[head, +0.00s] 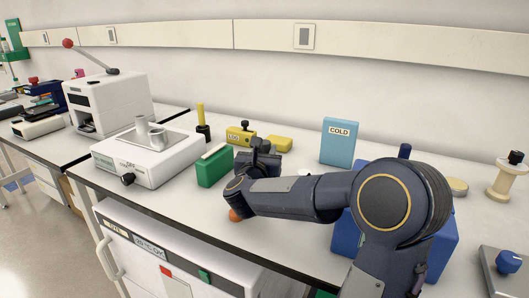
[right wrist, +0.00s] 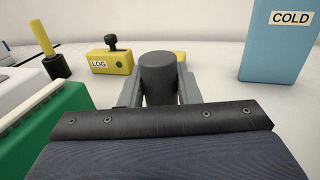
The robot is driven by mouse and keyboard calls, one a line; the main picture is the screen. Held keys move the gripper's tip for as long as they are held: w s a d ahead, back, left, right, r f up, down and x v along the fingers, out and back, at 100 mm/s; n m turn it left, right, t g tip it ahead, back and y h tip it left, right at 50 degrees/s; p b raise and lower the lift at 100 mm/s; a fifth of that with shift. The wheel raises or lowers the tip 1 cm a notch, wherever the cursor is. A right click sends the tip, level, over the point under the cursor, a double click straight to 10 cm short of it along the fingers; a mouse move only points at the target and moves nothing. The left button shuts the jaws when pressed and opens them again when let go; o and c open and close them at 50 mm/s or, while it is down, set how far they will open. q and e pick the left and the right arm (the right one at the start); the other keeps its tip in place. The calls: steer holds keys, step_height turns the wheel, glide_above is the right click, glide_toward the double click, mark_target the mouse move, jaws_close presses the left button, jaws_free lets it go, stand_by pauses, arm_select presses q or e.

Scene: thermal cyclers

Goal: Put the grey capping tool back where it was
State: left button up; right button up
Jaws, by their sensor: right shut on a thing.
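The grey capping tool shows in the right wrist view as a dark grey upright cylinder (right wrist: 158,75). My right gripper (right wrist: 160,92) is shut on it, with one finger on each side. In the head view the right gripper (head: 262,160) is over the bench, right of the green box (head: 214,166) and in front of the yellow LOG block (head: 240,135). The tool's lower end is hidden by the gripper and wrist, so I cannot tell whether it touches the bench. My left gripper is not in view.
The blue COLD box (head: 339,142) stands behind and right of the gripper. A yellow-handled tool (head: 201,118) stands upright at the back. A white machine (head: 148,158) is at left. An orange object (head: 235,215) shows below my wrist. My arm partly hides a blue bin (head: 443,238).

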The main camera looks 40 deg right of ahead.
steer(key=o, duration=0.8)
steer(key=shift+r+p, duration=0.4)
steer(key=shift+p, duration=0.25)
steer(key=v, duration=0.4)
steer(key=b+v, duration=0.1)
steer(key=v, duration=0.7)
steer(key=shift+f+b, duration=0.25)
steer(key=shift+b, duration=0.05)
steer(key=shift+a, duration=0.1)
